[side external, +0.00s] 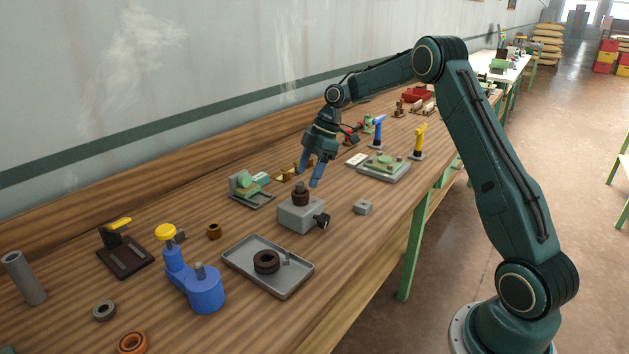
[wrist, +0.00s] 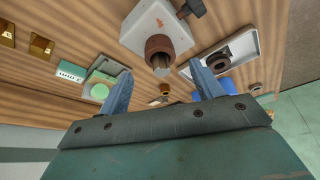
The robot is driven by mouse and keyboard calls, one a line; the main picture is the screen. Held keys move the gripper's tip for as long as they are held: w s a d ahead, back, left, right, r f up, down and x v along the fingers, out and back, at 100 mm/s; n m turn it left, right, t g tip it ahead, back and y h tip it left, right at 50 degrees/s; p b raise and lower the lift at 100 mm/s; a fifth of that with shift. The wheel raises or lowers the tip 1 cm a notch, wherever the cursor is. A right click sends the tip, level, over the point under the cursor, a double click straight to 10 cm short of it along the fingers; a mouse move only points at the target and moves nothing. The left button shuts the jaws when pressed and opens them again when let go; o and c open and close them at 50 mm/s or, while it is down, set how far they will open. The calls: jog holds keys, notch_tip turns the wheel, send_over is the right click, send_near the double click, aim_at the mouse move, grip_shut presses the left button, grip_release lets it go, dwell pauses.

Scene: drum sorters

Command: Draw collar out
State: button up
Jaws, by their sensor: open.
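A dark brown collar (side external: 301,198) stands upright in the top of a grey block (side external: 296,216), with a short grey pin (side external: 300,185) rising from it. A black knob (side external: 321,220) sticks out of the block's right side. My gripper (side external: 309,177) is open and empty, just above the pin and collar, fingers pointing down. In the wrist view the collar (wrist: 158,46) and the pin's end lie between and beyond the fingers of my gripper (wrist: 161,70). No contact shows. The collar's lower part is hidden inside the block.
A grey tray (side external: 232,267) holding a dark ring (side external: 266,261) lies in front of the block. A blue fixture (side external: 204,293) stands to its left, a small grey block (side external: 363,207) to the right, and a green-topped vise (side external: 249,185) behind left. The wall runs along the bench's back.

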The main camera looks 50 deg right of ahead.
aim_at(303, 184)
jog(key=shift+x, duration=2.5)
jog(key=shift+a, duration=0.1)
jog(key=shift+c, duration=0.5)
jog(key=c, duration=1.1)
